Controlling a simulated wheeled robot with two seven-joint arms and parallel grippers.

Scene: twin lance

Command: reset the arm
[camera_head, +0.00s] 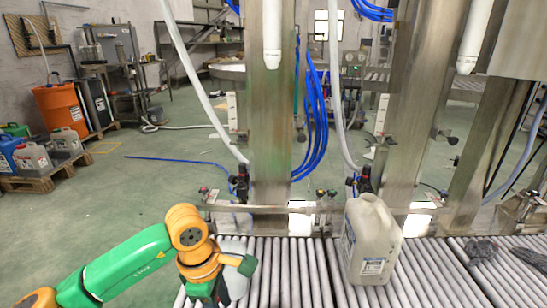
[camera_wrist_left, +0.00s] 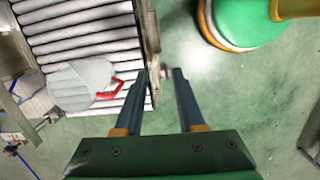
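My left arm, green with orange joints, comes in from the lower left of the head view. Its wrist (camera_head: 200,262) is over the left end of the roller conveyor. In the left wrist view, the fingers of my left gripper (camera_wrist_left: 163,76) are apart with nothing between them, so it is open. A whitish container (camera_wrist_left: 78,85) with a red part lies left of the fingers, apart from them, over the rollers. In the head view, a whitish container (camera_head: 234,245) is mostly hidden behind my wrist. My right gripper is in neither view.
A cream jug (camera_head: 372,245) stands upright on the roller conveyor (camera_head: 295,270), right of my left arm. Steel columns and two white nozzles (camera_head: 272,35) rise behind it. Dark crumpled cloths (camera_head: 482,250) lie at the right. Green floor is open at the left.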

